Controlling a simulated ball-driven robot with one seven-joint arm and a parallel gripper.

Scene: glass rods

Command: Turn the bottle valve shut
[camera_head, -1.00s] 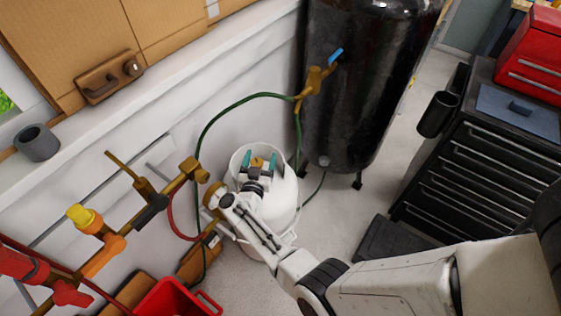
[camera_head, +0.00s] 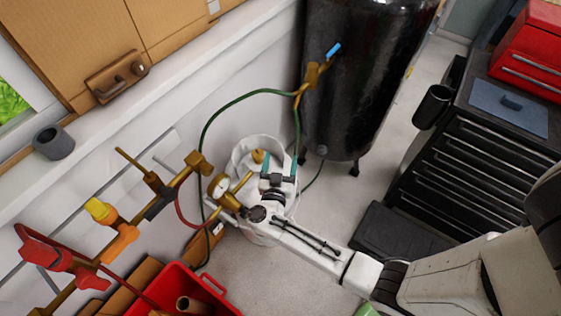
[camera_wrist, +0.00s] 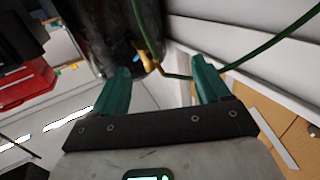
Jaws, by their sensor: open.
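The white gas bottle (camera_head: 241,152) stands on the floor by the wall, partly hidden by my arm. Its brass valve knob (camera_head: 258,156) shows at the top, just left of my gripper. My gripper (camera_head: 279,164) is open, its two teal fingers apart and nothing seen held. The knob lies outside the fingers, by the left one; I cannot tell whether they touch. In the wrist view my gripper (camera_wrist: 163,78) is open too, and the bottle's valve cannot be made out between the fingers. A brass pressure gauge (camera_head: 220,186) sits to the left of my wrist.
A tall black tank (camera_head: 355,90) with a blue-levered brass valve (camera_head: 313,75) stands behind. A green hose (camera_head: 215,118) loops left of it. Brass pipework (camera_head: 160,195) runs along the wall. A red crate (camera_head: 165,290) and a dark tool chest (camera_head: 470,180) flank the clear floor.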

